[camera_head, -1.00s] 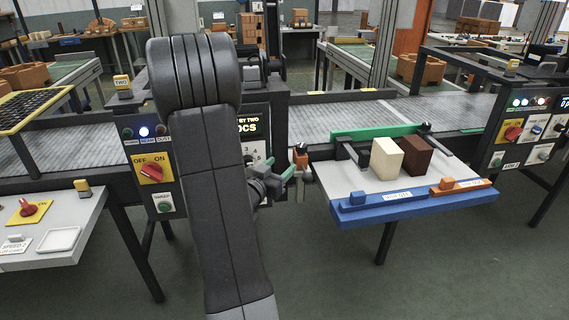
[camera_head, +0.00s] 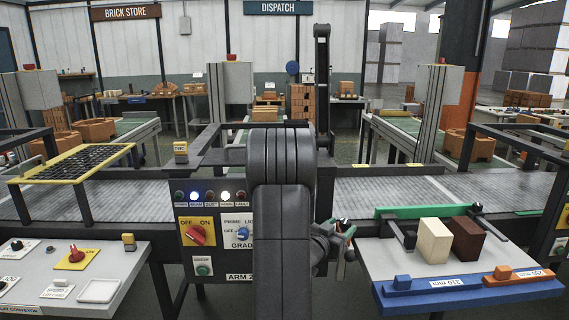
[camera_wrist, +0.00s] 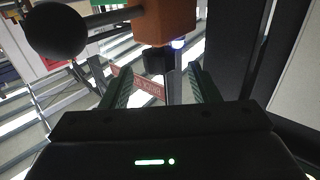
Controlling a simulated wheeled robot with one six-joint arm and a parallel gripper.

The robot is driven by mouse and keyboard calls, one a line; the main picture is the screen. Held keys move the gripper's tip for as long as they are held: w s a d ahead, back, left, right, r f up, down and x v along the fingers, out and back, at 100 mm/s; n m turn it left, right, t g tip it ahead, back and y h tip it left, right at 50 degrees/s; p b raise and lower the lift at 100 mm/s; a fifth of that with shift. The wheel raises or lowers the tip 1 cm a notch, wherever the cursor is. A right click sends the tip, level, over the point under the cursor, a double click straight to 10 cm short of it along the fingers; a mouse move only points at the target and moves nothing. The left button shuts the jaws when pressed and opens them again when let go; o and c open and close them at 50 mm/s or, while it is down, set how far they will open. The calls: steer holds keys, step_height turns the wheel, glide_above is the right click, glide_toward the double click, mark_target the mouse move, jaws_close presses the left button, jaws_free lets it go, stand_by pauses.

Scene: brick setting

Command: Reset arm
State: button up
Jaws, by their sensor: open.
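My arm rises in front of the ARM 2 control panel (camera_head: 212,262) in the head view and hides part of it. My gripper (camera_head: 343,240) shows just right of the arm, beside the white tray table (camera_head: 385,262). In the wrist view its two green-lined fingers (camera_wrist: 160,88) stand apart, with nothing held between them. Beyond them are an orange block (camera_wrist: 165,22) and a dark ball on a rod (camera_wrist: 55,30); I cannot tell whether these touch the fingers. The panel has a red OFF/ON knob (camera_head: 196,235) and a blue knob (camera_head: 242,233).
A cream block (camera_head: 433,241) and a dark brown block (camera_head: 467,240) stand on the tray table, before a green bar (camera_head: 425,211). The conveyor (camera_head: 385,190) runs behind. A left table (camera_head: 120,265) carries switches. A yellow-framed grid (camera_head: 75,162) stands at left.

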mark_target(343, 224)
steer(key=x, duration=0.3)
steer(key=shift+w+d, duration=0.1)
steer(key=shift+d, duration=0.05)
steer(key=shift+w+d+f, duration=0.1)
steer(key=shift+w+d, duration=0.05)
steer(key=shift+n+t+y, duration=0.3)
steer(key=shift+y, duration=0.1)
steer(key=shift+h, duration=0.3)
